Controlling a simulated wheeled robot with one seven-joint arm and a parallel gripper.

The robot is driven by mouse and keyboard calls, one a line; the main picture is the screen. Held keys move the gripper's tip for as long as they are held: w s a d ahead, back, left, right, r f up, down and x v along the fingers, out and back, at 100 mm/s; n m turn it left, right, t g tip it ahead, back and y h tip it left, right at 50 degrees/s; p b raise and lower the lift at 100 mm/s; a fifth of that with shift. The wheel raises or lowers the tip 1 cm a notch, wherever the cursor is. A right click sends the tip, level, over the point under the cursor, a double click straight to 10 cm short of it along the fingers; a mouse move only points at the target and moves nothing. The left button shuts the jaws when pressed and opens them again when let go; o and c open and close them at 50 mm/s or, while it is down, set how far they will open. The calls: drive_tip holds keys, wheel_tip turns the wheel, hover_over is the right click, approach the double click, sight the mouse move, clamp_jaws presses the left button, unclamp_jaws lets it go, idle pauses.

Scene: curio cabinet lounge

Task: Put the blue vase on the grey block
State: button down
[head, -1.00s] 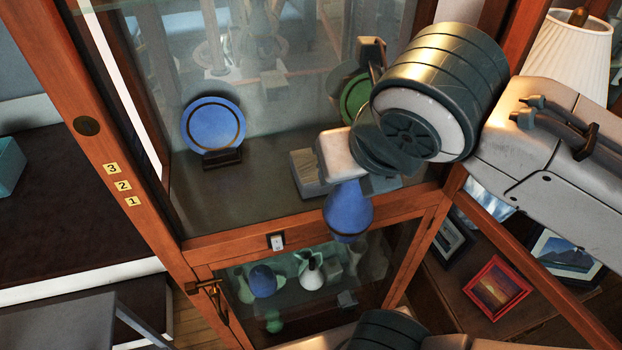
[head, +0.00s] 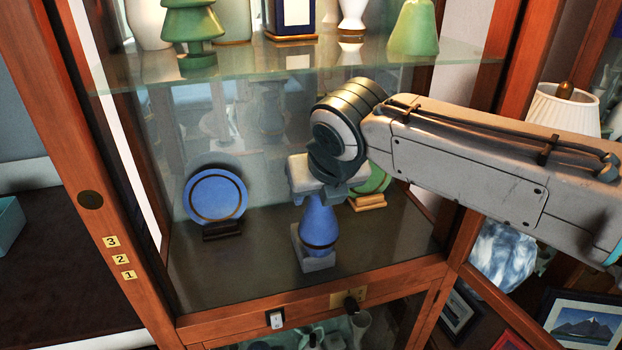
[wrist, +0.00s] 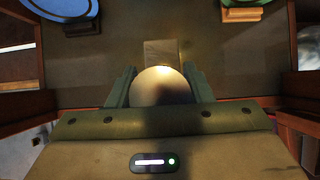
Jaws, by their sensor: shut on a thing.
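The blue vase (head: 320,222) hangs upright from my gripper (head: 322,190) inside the cabinet's lower compartment. In the wrist view my gripper (wrist: 160,90) has a finger on each side of the vase's pale, round top (wrist: 158,84). The grey block (head: 314,263) stands on the compartment floor; in the head view the vase's base overlaps it and hides part of it. In the wrist view the block (wrist: 161,50) shows beyond the vase's far side. I cannot tell whether vase and block touch.
A blue plate on a stand (head: 215,195) is to the left. A green plate (head: 374,180) on a wooden stand is close behind my gripper to the right. A glass shelf (head: 270,60) with several ornaments is above. The cabinet's wooden front edge (head: 230,325) lies below.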

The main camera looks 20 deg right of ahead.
drive_tip(key=w, duration=0.4)
drive_tip(key=shift+f, duration=0.4)
drive_tip(key=shift+f, duration=0.15)
drive_tip(key=c, duration=0.7)
unclamp_jaws()
